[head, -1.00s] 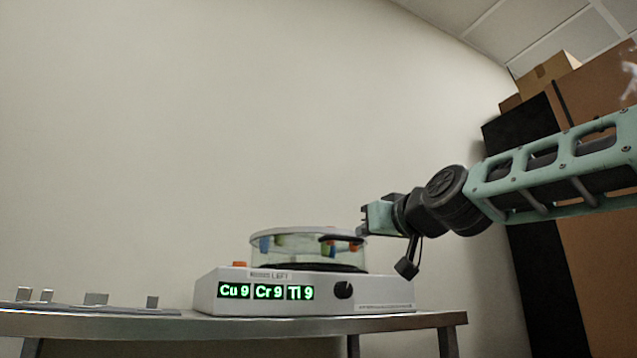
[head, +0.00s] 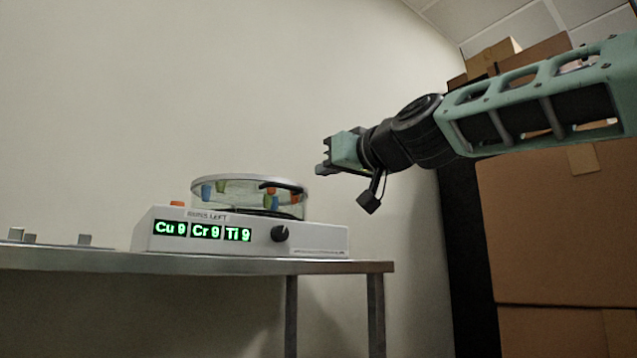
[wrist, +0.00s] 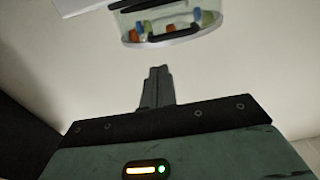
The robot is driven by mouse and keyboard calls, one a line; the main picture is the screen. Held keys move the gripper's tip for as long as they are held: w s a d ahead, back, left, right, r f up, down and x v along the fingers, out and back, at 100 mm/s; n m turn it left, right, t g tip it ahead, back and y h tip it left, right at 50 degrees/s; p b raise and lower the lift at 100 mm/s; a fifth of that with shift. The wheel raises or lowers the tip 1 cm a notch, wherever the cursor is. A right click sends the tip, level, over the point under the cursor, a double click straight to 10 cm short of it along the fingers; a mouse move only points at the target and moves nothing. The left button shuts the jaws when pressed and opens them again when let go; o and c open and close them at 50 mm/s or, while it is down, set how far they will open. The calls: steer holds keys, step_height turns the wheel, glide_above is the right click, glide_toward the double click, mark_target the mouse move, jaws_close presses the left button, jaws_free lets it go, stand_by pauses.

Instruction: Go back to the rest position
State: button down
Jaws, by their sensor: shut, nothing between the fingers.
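My gripper (head: 322,169) is shut and empty in the head view. It hangs in the air to the right of and above the white machine (head: 320,238), clear of it. In the wrist view my gripper's fingers (wrist: 158,84) are together with nothing between them. A round clear chamber (head: 235,202) sits on top of the machine, with small blue, green and orange pieces inside and a dark handle on its lid. The chamber also shows upside down at the top of the wrist view (wrist: 175,35). The machine's green display reads Cu 9, Cr 9, Ti 9.
The machine stands on a metal-edged table (head: 340,267); its right end lies below my gripper. A plate with several small metal blocks (head: 45,241) is at the left. Stacked cardboard boxes (head: 545,235) stand at the right, behind my arm. The air above the table is clear.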

steer(key=shift+s+d+f+b, duration=0.4)
steer(key=shift+s+b, duration=0.1)
steer(key=shift+s, duration=0.1)
steer(key=shift+s+d+f+b, duration=0.4)
steer(key=shift+s+b, duration=0.05)
steer(key=shift+s, duration=0.1)
steer(key=shift+a, duration=0.1)
steer(key=s+a+f+g+h+p, duration=0.2)
steer(key=s+f+g+p, duration=0.2)
steer(key=f+p, duration=0.4)
steer(key=s+a+f+g+h+p, duration=0.1)
steer(key=s+a+f+g+p, duration=0.2)
steer(key=s+f+g+p, duration=0.5)
steer(key=s+d+f+g+h+p, duration=0.2)
steer(key=s+d+f+h+p, duration=0.1)
steer(key=s+d+f+p, duration=0.5)
steer(key=s+d+f+g+h+p, duration=0.1)
steer(key=s+d+f+h+p, duration=0.35)
steer(key=s, duration=0.65)
step_height(320, 180, up, 37)
steer(key=p, duration=3.6)
steer(key=shift+w+d+f+n+y, duration=0.2)
steer(key=shift+w+d+n+y, duration=0.15)
steer(key=shift+n+y, duration=0.1)
steer(key=shift+a, duration=0.1)
